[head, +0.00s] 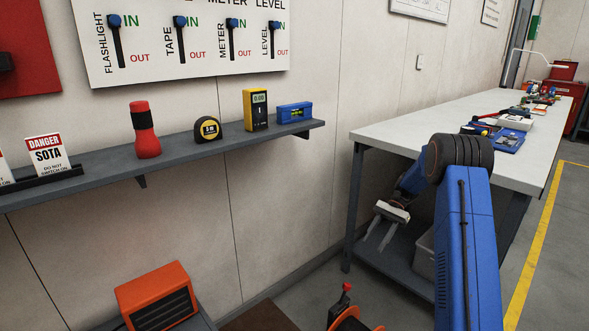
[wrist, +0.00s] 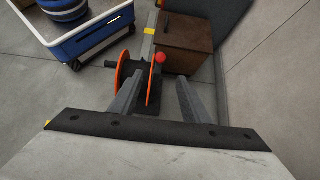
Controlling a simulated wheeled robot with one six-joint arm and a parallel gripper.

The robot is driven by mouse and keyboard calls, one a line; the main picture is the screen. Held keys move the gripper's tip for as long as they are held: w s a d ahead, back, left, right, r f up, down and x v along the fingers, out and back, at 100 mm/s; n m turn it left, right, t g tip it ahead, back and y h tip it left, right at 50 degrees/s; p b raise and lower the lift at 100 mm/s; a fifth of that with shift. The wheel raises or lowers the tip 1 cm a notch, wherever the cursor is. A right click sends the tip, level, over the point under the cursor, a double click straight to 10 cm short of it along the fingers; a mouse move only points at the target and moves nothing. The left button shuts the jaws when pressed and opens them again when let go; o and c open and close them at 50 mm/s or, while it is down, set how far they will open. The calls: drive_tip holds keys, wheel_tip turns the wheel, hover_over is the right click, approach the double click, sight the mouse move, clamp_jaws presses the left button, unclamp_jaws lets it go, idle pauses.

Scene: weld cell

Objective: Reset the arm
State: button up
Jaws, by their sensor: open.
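My arm is blue with a dark joint and reaches in from the right of the head view. My gripper (head: 376,246) hangs at its end, in front of the workbench's lower shelf, pointing down. Its two fingers are apart with nothing between them. In the wrist view my gripper (wrist: 155,92) also shows open and empty, above the grey floor. An orange reel with a red knob (wrist: 160,58) stands below and beyond the fingers.
A workbench (head: 400,131) with tools stands behind my arm. A wall shelf (head: 105,182) holds a flashlight, tape measure, meter and level. An orange heater (head: 155,293) is low at left. A brown box (wrist: 188,42) and a blue-and-white cart (wrist: 95,38) stand near the reel.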

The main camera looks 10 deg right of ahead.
drive_tip(key=s+a+r+n+t+h, duration=0.2)
drive_tip(key=s+a+r+n+h, duration=0.15)
drive_tip(key=s+r, duration=0.65)
drive_tip(key=s+a+r+n+t+h, duration=0.2)
drive_tip(key=s+a+r, duration=0.3)
drive_tip(key=s+r, duration=0.55)
drive_tip(key=s+a+n+t+h, duration=0.1)
drive_tip(key=s+n+t, duration=0.4)
drive_tip(key=s, duration=1.9)
drive_tip(key=shift+s+a+t+h, duration=0.3)
drive_tip(key=shift+a+t+h, duration=0.05)
drive_tip(key=shift+t+h, duration=0.45)
